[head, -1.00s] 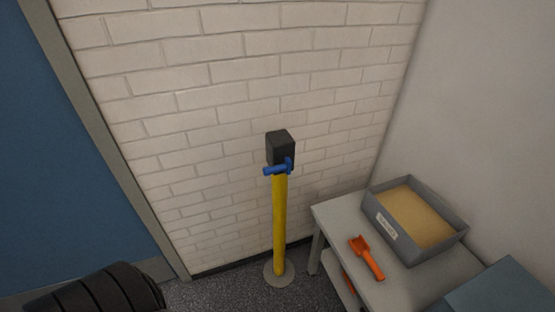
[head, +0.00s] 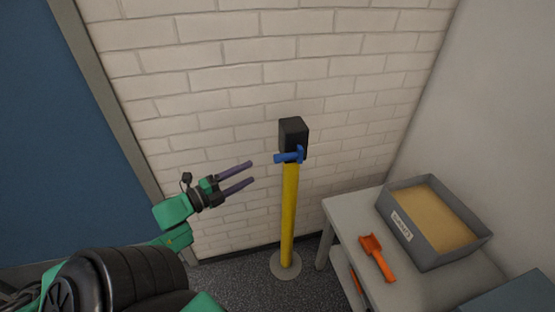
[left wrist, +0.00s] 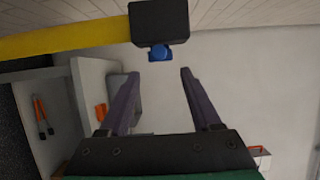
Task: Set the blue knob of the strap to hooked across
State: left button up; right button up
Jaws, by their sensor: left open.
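The blue knob (head: 289,157) sits at the front of a black box (head: 293,136) on top of a yellow post (head: 289,212). My left gripper (head: 251,172) is open and empty, a short way left of the knob and apart from it. In the left wrist view the knob (left wrist: 160,52) shows beyond the fingertips, near the middle of the gap between the fingers (left wrist: 158,78). The black box (left wrist: 160,22) is behind it. No strap can be made out stretched from the post. My right gripper is not in view.
A grey table (head: 345,211) stands right of the post with an orange scoop (head: 377,258) and a grey tray (head: 413,244) of tan material. A brick wall (head: 220,100) is close behind the post. A blue panel (head: 50,150) is at left.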

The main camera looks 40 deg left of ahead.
aim_at(277, 159)
pick_arm(q)
jog(key=x, duration=1.2)
grip_shut()
jog(key=shift+f, duration=0.1)
dwell(0.7)
